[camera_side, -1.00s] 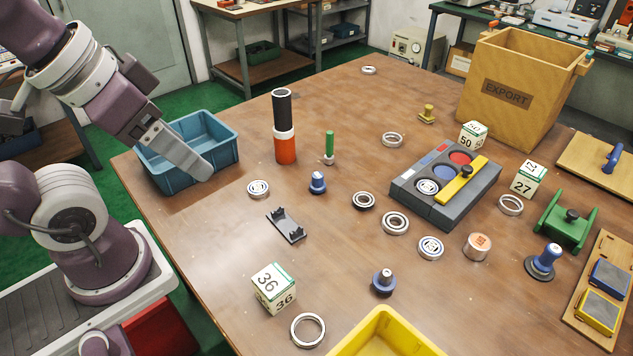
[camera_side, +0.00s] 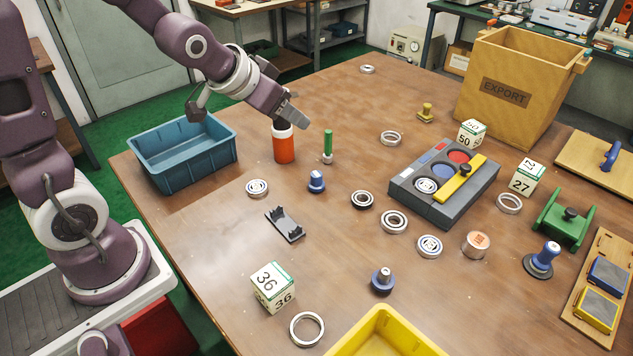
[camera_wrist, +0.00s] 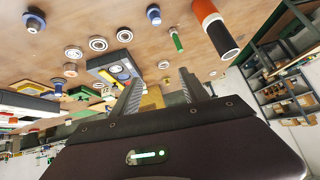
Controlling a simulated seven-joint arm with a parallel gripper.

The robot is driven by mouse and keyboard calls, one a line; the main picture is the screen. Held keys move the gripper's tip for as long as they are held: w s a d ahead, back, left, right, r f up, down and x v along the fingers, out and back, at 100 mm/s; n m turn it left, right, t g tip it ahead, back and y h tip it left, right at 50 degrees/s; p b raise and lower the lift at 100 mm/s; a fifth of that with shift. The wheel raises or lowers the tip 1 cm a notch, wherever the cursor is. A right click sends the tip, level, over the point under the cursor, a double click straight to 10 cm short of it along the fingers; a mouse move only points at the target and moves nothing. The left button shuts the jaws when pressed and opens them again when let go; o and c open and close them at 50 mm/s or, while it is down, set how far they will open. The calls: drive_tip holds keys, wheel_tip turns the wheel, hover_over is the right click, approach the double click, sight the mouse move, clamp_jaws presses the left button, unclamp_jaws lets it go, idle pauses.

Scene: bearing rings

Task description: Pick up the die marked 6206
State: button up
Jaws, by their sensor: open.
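I cannot read 6206 on anything. Small handled pieces that look like stamps or dies stand on the table: a blue one (camera_side: 316,181) near the middle, a blue one with a pale top (camera_side: 382,280) at the front, a green-handled one (camera_side: 328,146), a yellow one (camera_side: 426,112) at the back and a blue one on a dark round base (camera_side: 543,259) at right. In the wrist view a blue one (camera_wrist: 153,14) and the green-handled one (camera_wrist: 176,40) show. My gripper (camera_side: 299,119) is open and empty, above the table by the orange-black cylinder; its fingers (camera_wrist: 160,88) show in the wrist view.
The orange-black cylinder (camera_side: 284,148) stands close under my gripper. Bearing rings (camera_side: 393,222) and number cubes (camera_side: 272,287) are scattered about. A grey inset block (camera_side: 408,192) lies at centre right. A blue bin (camera_side: 185,170), a yellow tray (camera_side: 350,340) and the EXPORT box (camera_side: 500,115) stand around.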

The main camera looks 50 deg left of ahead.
drive_tip(key=w+a+f+t, duration=0.2)
drive_tip(key=w+a+f, duration=0.1)
drive_tip(key=w+f, duration=0.55)
drive_tip(key=t, duration=0.1)
hover_over(315, 175)
drive_tip(key=s, duration=0.3)
wheel_tip(315, 175, down, 9)
drive_tip(key=s+f+t, duration=0.1)
drive_tip(key=f, duration=0.1)
drive_tip(key=s+f+t+h, duration=0.1)
drive_tip(key=f, duration=0.1)
drive_tip(key=shift+s+a, duration=0.1)
drive_tip(key=shift+s, duration=0.1)
drive_tip(key=x, duration=0.7)
drive_tip(key=shift+s+f, duration=0.1)
drive_tip(key=shift+f, duration=0.2)
clamp_jaws()
